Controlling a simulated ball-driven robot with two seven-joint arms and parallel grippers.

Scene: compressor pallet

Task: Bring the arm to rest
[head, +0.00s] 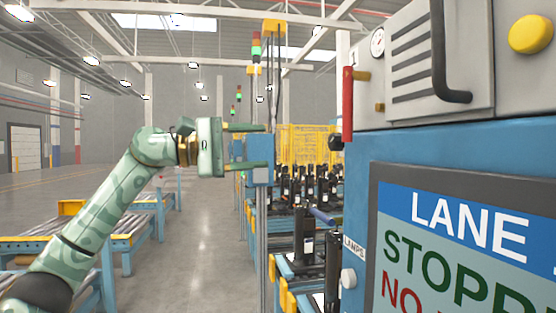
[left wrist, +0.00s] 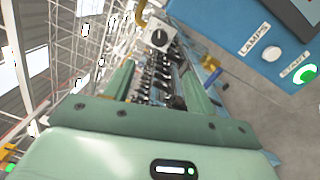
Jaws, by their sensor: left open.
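My left arm (head: 115,195) reaches up from the lower left in the head view, pale green with a dark joint. My left gripper (head: 262,147) points right, level and in mid-air, left of the blue machine (head: 358,170). Its two green fingers are apart with nothing between them. In the left wrist view the open fingers (left wrist: 158,82) frame distant rows of dark units. The gripper touches nothing that I can see. My right gripper is in neither view.
The machine's screen (head: 470,240) reads LANE and STOPP, cut off. A white lamps button (head: 348,278) and a lit green start button (left wrist: 306,73) sit on it. Dark units (head: 305,187) stand on the line behind. A roller conveyor (head: 40,243) is left; the aisle floor (head: 195,240) is clear.

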